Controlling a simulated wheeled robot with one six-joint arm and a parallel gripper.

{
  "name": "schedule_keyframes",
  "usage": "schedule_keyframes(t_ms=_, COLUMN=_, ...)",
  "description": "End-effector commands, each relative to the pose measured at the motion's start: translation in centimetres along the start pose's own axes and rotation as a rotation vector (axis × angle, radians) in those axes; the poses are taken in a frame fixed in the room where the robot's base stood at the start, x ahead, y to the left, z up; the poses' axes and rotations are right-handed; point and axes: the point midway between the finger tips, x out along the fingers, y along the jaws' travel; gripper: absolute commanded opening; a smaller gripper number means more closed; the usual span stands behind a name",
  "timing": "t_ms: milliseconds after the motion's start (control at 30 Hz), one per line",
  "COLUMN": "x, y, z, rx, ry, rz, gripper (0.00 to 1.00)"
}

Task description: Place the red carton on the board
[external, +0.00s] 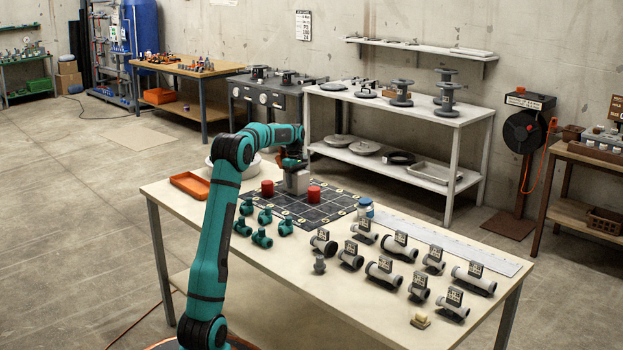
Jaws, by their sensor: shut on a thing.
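The board (303,211) is a dark grid mat with pale marks along its edges, lying on the pale table. Two small red pieces with rounded tops stand upright at it, one red piece (267,188) on the left and another red piece (314,194) on the right. I cannot tell whether either is the red carton. My gripper (297,191) points down between them, low over the far part of the board. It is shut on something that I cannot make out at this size. I cannot tell whether that thing touches the board.
Several teal pipe fittings (262,238) lie in front of the board. Several grey tagged fittings (384,271) fill the right half of the table (335,300). A blue-and-white jar (365,208) stands at the board's right corner. An orange tray (190,185) and a white bowl (226,171) lie left.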

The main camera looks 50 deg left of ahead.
Motion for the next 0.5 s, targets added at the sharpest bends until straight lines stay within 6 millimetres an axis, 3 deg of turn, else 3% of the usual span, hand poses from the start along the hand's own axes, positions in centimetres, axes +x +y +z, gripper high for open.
schedule_keyframes(t_ms=267, x=0.1, y=0.0, z=-0.01, rx=0.0, ry=0.0, rz=0.001, gripper=0.36)
schedule_keyframes(t_ms=300, x=0.16, y=0.0, z=-0.01, rx=0.0, ry=0.0, rz=0.0, gripper=0.72)
schedule_keyframes(t_ms=400, x=0.13, y=0.01, z=-0.01, rx=0.0, ry=0.0, rz=0.0, gripper=0.9)
schedule_keyframes(t_ms=500, x=0.12, y=0.0, z=-0.01, rx=0.0, ry=0.0, rz=0.0, gripper=0.9)
